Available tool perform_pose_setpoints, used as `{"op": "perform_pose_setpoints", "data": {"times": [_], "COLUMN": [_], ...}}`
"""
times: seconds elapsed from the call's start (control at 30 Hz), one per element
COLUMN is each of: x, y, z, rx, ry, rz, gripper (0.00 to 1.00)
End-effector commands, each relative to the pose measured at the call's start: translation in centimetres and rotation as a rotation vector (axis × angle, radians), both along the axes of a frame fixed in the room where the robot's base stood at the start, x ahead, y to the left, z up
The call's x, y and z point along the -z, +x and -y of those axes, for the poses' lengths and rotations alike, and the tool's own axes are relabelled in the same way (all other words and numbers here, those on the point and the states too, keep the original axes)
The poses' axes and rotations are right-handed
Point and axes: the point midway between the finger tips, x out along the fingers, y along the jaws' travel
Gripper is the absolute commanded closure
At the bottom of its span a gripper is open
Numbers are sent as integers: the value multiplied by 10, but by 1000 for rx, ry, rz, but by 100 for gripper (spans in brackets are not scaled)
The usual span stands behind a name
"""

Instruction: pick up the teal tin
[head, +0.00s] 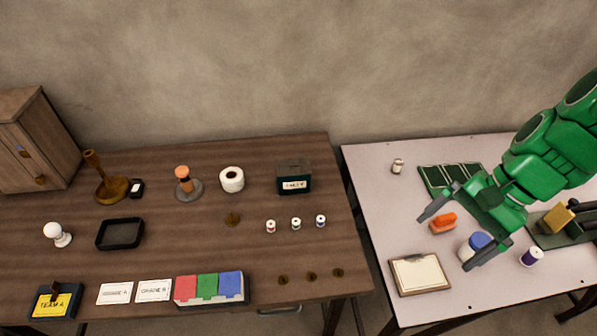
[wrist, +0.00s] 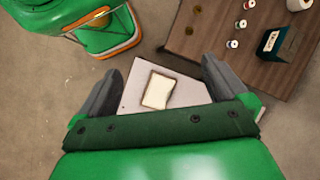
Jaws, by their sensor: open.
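The teal tin (head: 294,184) is a dark teal box with a white label on its front. It stands upright near the back right of the brown wooden table in the head view. It also shows in the wrist view (wrist: 272,46) at the upper right, outside my jaws. My gripper (head: 447,240) is green with grey fingers. It is open and empty, over the pale table to the right of the tin and well apart from it. In the wrist view my gripper (wrist: 162,70) has its fingers spread wide, with a clipboard visible below between them.
A white roll (head: 232,179) stands just left of the tin. Several small spools (head: 296,223) are in front of it. The pale table (head: 375,205) holds a clipboard (head: 419,273), an orange object (head: 443,223) and a blue-topped jar (head: 478,244). A gap separates the tables.

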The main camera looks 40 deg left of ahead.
Motion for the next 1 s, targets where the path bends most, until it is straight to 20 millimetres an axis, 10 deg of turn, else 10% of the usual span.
{"op": "perform_pose_setpoints", "data": {"times": [1.0], "x": [58], "y": [123], "z": [-198], "rx": [226], "ry": [170], "rz": [-363], "gripper": [0]}}
